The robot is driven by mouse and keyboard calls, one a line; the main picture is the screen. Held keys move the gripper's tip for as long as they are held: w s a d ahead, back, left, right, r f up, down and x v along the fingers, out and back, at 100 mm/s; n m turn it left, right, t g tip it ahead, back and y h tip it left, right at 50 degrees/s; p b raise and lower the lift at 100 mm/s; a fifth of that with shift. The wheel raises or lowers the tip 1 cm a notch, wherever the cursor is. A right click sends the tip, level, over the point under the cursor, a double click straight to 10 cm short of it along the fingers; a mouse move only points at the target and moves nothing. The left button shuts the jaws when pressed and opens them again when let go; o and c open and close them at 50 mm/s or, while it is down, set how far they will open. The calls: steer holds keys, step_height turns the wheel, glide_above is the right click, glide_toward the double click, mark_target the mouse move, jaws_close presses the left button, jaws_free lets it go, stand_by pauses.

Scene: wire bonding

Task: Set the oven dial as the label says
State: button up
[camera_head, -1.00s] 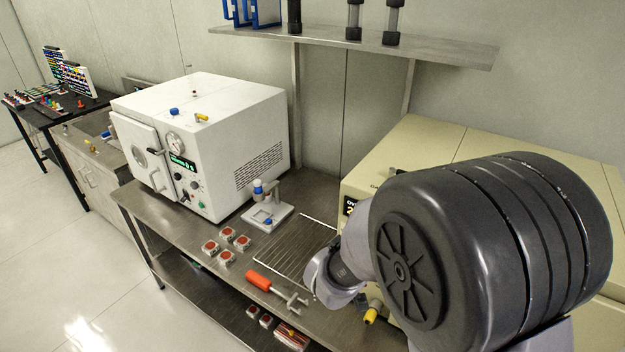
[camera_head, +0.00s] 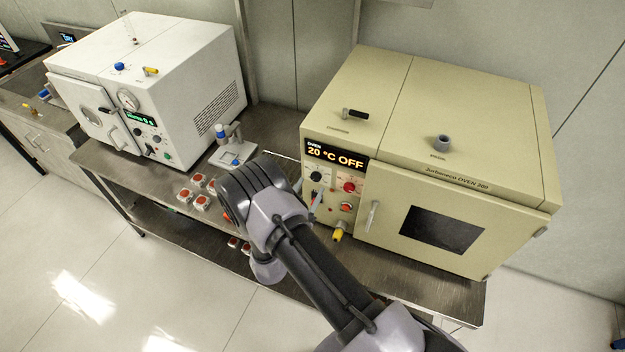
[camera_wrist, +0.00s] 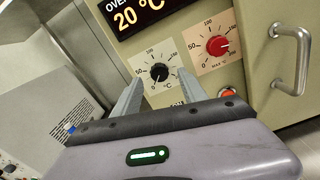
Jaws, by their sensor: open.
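The beige oven (camera_head: 388,119) stands on the metal bench at the right, its display (camera_head: 336,156) reading 20 °C OFF. Its panel has a black dial (camera_head: 317,177) on a °C scale and a red dial (camera_head: 349,187) on a scale marked MAX °C. In the wrist view the black dial (camera_wrist: 159,72) shows between the fingers of my gripper (camera_wrist: 158,82), and the red dial (camera_wrist: 217,46) is right of them. My gripper is open and empty in front of the panel; contact with the black dial cannot be told. I cannot make out a separate setting label.
A white vacuum oven (camera_head: 172,75) stands at the left of the bench, with a small press (camera_head: 232,147) beside it. Several small red-topped parts lie in front. The oven door handle (camera_head: 372,217) and a yellow-tipped fitting (camera_head: 338,235) stick out near the dials.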

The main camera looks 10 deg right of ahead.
mark_target(315, 179)
steer(key=x, duration=0.3)
steer(key=shift+w+d, duration=0.15)
steer(key=shift+w, duration=0.15)
jaws_close()
